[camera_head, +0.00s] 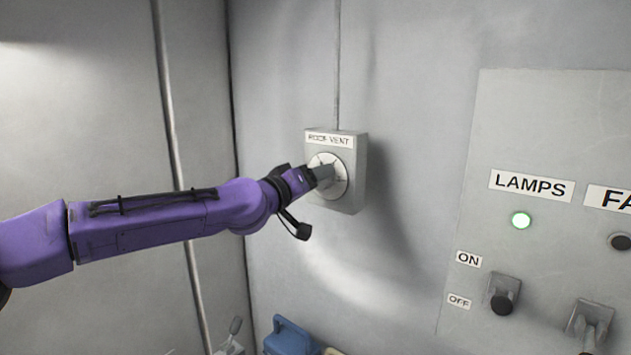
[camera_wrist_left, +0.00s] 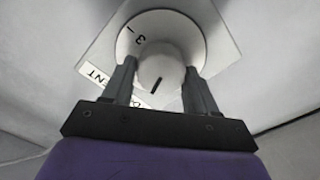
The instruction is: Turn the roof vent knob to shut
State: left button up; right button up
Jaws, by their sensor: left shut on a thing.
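The roof vent box (camera_head: 352,185) is a grey box on the wall, labelled "ROOF VENT" at its top. Its round white dial (camera_head: 341,180) faces out; in the left wrist view the dial (camera_wrist_left: 188,32) shows a "3" and a tick mark. The pale round knob (camera_wrist_left: 161,72) with a dark pointer line stands at the dial's middle. My left gripper (camera_head: 322,175) is at the dial, and its two fingers (camera_wrist_left: 160,80) are shut on the knob from both sides. In the head view the gripper hides most of the knob. The rest of the dial's marks are hidden or unclear. My right gripper is not in view.
A blue object (camera_head: 290,338) stands low by the wall. A conduit (camera_head: 337,65) runs up from the box. The wall between box and panel is clear.

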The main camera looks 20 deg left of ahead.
pick_arm(q)
jog(key=n, duration=0.4)
jog(key=n+b, duration=0.1)
jog(key=n, duration=0.8)
jog(key=shift+a+f, duration=0.1)
jog(key=shift+f, duration=0.25)
jog(key=shift+n, duration=0.3)
jog(key=shift+c, duration=0.3)
jog(key=o, duration=1)
jog(key=shift+w, duration=0.1)
jog(key=shift+o, duration=0.2)
